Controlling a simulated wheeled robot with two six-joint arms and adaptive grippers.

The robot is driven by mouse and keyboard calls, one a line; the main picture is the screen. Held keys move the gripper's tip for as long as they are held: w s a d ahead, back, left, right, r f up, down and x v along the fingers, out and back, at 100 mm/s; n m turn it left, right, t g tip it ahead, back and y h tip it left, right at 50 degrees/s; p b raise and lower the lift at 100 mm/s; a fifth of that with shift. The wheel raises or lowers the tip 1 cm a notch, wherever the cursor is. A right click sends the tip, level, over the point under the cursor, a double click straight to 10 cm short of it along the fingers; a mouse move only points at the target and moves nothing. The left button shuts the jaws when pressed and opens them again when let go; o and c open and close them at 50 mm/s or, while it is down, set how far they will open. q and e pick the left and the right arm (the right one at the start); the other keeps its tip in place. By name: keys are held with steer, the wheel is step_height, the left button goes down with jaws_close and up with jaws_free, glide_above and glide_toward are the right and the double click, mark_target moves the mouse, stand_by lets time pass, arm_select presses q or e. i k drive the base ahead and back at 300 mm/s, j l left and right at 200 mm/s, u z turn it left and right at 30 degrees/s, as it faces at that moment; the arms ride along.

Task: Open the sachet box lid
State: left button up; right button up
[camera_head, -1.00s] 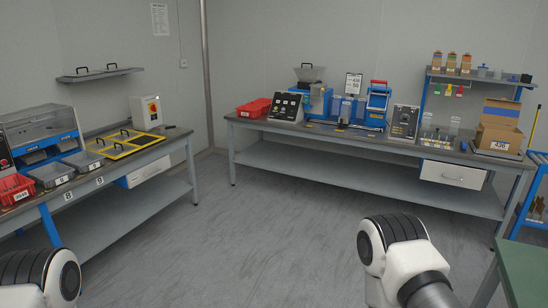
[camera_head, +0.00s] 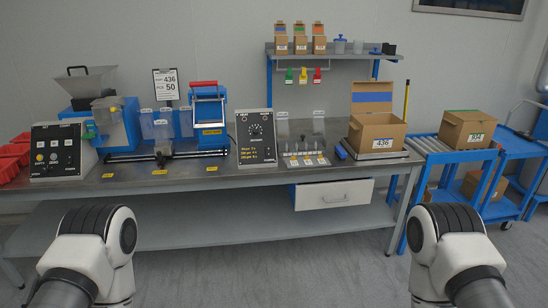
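No box in view is clearly marked as the sachet box. Another cardboard box (camera_head: 467,130), labelled 934, sits on a blue roller cart at the right. Only rounded white links of my two arms show at the bottom left and right. Both grippers are out of view.
The grey bench (camera_head: 215,172) carries a hopper machine (camera_head: 100,112), a blue press with a red handle (camera_head: 208,115), control boxes and a dispenser stand (camera_head: 302,140). A white drawer (camera_head: 333,194) hangs below. The blue roller cart (camera_head: 440,150) adjoins the bench's right. The floor in front is clear.

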mark_target(303, 136)
steer(key=i+l, duration=0.15)
steer(key=i, duration=0.55)
steer(key=i+l, duration=0.15)
steer(key=i, duration=0.55)
steer(key=l+z, duration=0.05)
